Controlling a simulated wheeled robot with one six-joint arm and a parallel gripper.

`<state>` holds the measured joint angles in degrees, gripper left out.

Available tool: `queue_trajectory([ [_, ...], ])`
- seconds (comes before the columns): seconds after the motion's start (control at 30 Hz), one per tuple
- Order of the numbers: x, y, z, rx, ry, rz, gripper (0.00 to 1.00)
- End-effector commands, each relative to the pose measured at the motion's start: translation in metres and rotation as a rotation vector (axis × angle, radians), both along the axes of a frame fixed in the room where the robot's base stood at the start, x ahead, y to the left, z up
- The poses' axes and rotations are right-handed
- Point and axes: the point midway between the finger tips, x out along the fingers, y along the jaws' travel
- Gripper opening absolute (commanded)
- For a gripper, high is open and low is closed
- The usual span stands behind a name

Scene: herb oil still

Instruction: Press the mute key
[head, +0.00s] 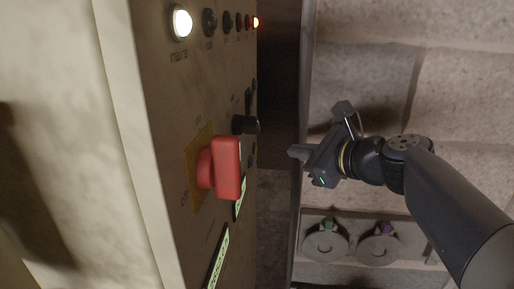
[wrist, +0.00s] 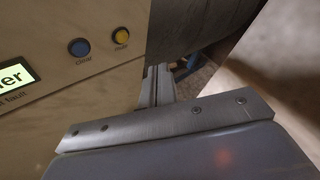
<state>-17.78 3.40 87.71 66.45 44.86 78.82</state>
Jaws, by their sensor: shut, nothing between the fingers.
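The yellow key (wrist: 121,36) is on the panel face in the wrist view, near the panel's right edge. The small label under it is blurred but seems to read "mute". A blue key (wrist: 79,47) labelled "clear" is to its left. My gripper (wrist: 158,87) is shut and empty; in the wrist view its fingertips show below and right of the yellow key, by the panel's edge. In the head view my gripper (head: 294,152) points left toward the panel, with a visible gap to it. I cannot make out the keys in the head view.
The panel (head: 165,95) carries a lit white lamp (head: 181,23), several smaller lamps, a large protruding red handle (head: 227,168) and a black knob (head: 245,125). A lit display (wrist: 15,79) is left of the keys. A block wall (head: 450,100) stands behind my arm.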

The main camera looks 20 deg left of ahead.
Motion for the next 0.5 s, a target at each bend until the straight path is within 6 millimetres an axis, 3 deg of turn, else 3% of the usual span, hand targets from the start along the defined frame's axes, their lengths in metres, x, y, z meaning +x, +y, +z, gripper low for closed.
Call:
queue_trajectory([
  [0.2,-0.007,0.03,0.002,0.0,0.002,0.004,0.0],
  [0.5,-0.011,0.046,0.0,0.0,0.001,0.001,0.0],
])
